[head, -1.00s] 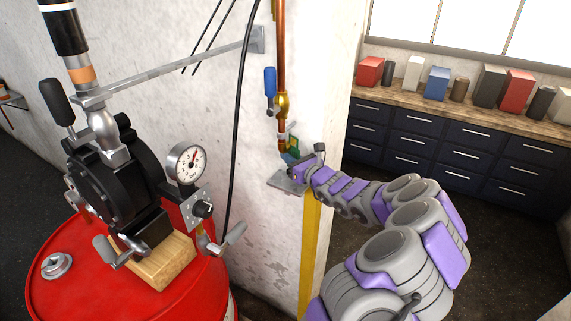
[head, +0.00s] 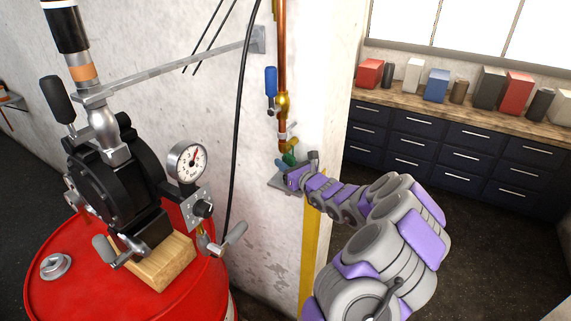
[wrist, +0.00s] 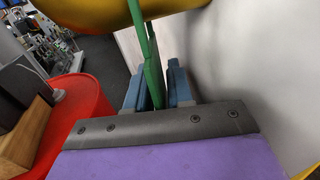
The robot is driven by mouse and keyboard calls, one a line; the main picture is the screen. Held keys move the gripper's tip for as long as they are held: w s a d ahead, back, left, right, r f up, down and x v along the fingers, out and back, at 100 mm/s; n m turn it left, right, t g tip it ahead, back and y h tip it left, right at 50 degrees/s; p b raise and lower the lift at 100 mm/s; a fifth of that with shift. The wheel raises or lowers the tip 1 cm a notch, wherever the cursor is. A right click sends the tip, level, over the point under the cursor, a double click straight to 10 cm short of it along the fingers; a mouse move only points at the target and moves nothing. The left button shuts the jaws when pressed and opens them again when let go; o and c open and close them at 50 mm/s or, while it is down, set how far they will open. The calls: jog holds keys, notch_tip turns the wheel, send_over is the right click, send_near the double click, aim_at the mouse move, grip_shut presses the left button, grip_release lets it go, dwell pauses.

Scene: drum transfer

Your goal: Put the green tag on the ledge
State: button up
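The green tag (head: 289,159) is just below the brass pipe end, close above the ledge, in the head view. In the wrist view the green tag (wrist: 153,70) stands as a thin strip between the two blue fingers. My gripper (wrist: 158,90) is shut on it, with little space beside it. In the head view my gripper (head: 288,172) is at the ledge, and its fingers are small and partly hidden. The grey metal ledge (head: 273,184) juts from the wall; my gripper covers much of it. I cannot tell whether the tag touches the ledge.
A copper pipe with a blue-handled valve (head: 271,82) runs down the wall above the ledge. A red drum (head: 75,285) with a black pump and gauge (head: 187,162) stands at left. A black cable hangs between. Drawer cabinets (head: 440,145) line the back right.

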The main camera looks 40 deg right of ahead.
jog(key=shift+o, duration=0.9)
jog(key=shift+a, duration=0.1)
jog(key=shift+r, duration=0.1)
jog(key=s, duration=1.2)
jog(key=shift+p, duration=0.35)
